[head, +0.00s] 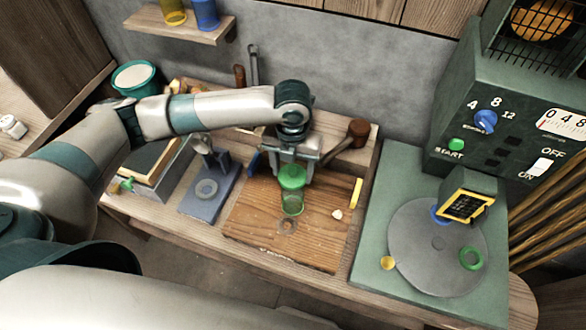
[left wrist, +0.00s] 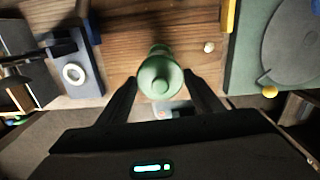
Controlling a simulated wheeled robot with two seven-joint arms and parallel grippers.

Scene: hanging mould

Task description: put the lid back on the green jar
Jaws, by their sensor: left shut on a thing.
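The green jar (head: 292,205), a see-through cylinder, shows upright over the wooden board (head: 255,225). The green lid (head: 291,178), opaque with a round knob, is at the jar's mouth. I cannot tell whether it is fully seated or slightly above. My left gripper (head: 293,167) is shut on the lid from above and behind. In the left wrist view the lid (left wrist: 160,80) shows between the fingertips (left wrist: 162,84), covering part of the jar (left wrist: 160,51). My right gripper is not in view.
A wooden mallet (head: 355,134) lies behind right. A pale pebble-like piece (head: 337,214) and a yellow bar (head: 356,192) are right of the jar. A blue-grey stand (head: 208,188) is left. A grey turntable (head: 430,260) and control machine (head: 460,125) stand right. The board's front is mostly clear.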

